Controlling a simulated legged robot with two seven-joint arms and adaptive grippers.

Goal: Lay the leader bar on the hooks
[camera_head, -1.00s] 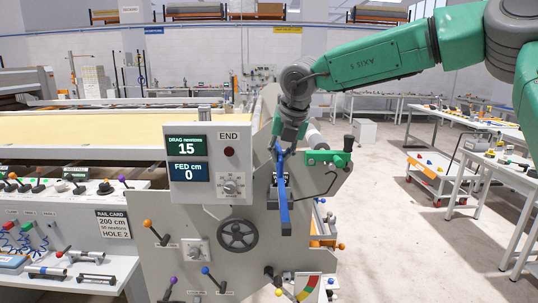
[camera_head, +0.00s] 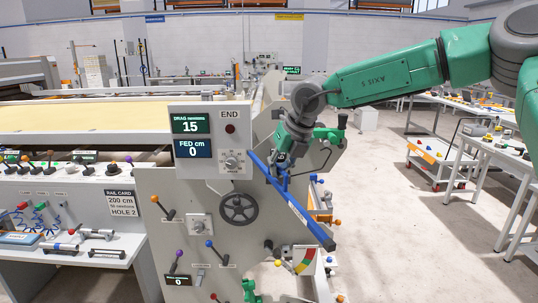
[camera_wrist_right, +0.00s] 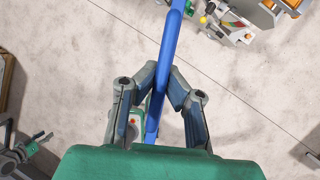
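The leader bar, a long blue bar (camera_head: 310,220), slants in front of the machine's grey end panel (camera_head: 165,180), from beside the display box down to the lower right. My right gripper (camera_head: 282,173) is shut on the bar near its middle. In the right wrist view the blue bar (camera_wrist_right: 172,45) runs between the two fingers of my right gripper (camera_wrist_right: 162,75), one on each side. The bar looks held in the air. I cannot clearly make out the hooks; a thin dark bent rod (camera_head: 325,158) shows right of the gripper. My left gripper is not in view.
A display box (camera_head: 211,140) reads drag 15 and fed 0. A handwheel (camera_head: 238,208) and several coloured levers stick out of the panel. A rail card (camera_head: 122,203) reads 200 cm, hole 2. Floor between is clear.

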